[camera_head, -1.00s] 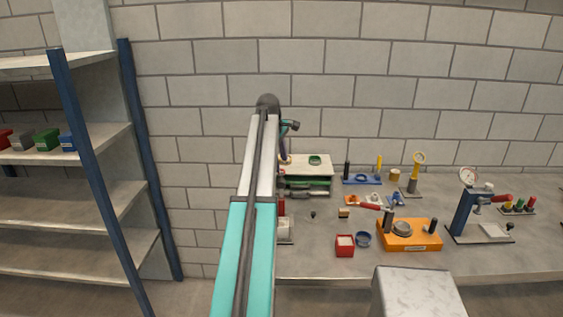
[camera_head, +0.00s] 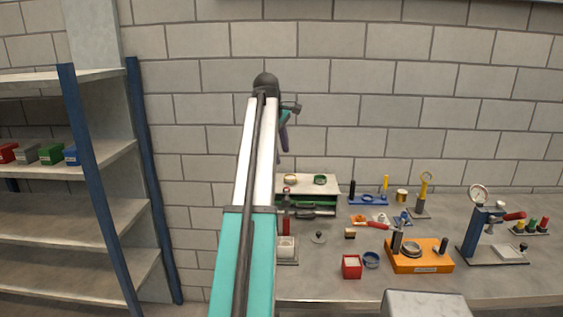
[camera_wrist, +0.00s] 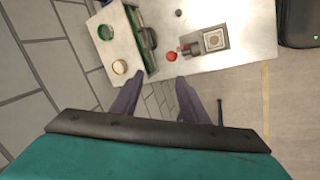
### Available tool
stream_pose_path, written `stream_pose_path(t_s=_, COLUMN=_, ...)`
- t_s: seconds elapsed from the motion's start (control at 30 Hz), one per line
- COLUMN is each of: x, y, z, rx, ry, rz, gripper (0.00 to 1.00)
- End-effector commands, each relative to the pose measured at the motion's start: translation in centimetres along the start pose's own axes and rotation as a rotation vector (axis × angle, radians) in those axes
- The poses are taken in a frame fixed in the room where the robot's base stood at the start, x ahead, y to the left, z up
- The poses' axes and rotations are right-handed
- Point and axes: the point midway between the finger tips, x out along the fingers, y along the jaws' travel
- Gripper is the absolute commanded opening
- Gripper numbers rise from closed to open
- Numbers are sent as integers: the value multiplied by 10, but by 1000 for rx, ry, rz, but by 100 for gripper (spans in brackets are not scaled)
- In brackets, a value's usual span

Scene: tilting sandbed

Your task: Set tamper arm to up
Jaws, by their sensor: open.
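A small device with a pale square base (camera_head: 286,248) and a red upright part (camera_head: 286,220) stands at the bench's left end, partly behind my arm. It may be the tamper; its arm's position is unclear. In the wrist view its square plate (camera_wrist: 214,40) and a red knob (camera_wrist: 172,57) show from above. My gripper (camera_head: 283,146) is high above the bench's left end, partly hidden by my arm. In the wrist view my gripper (camera_wrist: 157,88) has its two purple fingers apart, empty, and clear of the knob.
A drawer cabinet (camera_head: 300,187) with rings on top stands behind the device. An orange fixture (camera_head: 418,263), a red box (camera_head: 351,267) and a gauge press (camera_head: 480,222) with a red handle are to the right. Shelves (camera_head: 75,225) stand at left.

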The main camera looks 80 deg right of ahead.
Motion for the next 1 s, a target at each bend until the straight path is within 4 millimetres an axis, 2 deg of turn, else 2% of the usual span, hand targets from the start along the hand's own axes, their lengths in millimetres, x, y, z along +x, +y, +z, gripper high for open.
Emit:
stream_pose_path(t_s=0.2, x=-10, y=0, z=0, rx=0, ry=0, rz=1, gripper=41)
stream_pose_path(t_s=0.47, x=-11, y=0, z=1, rx=0, ry=0, rz=1, gripper=41)
stream_pose_path(t_s=0.5, x=-11, y=0, z=1, rx=0, ry=0, rz=1, gripper=39)
stream_pose_path(t_s=0.67, x=-7, y=-4, z=-4, rx=-2, ry=1, rz=-2, gripper=12)
stream_pose_path(t_s=0.73, x=0, y=-10, z=-11, rx=-6, ry=3, rz=-8, gripper=0)
stream_pose_path(t_s=0.87, x=22, y=-33, z=-35, rx=-18, ry=9, rz=-28, gripper=0)
stream_pose_path(t_s=1.0, x=59, y=-75, z=-74, rx=-39, ry=15, rz=-64, gripper=0)
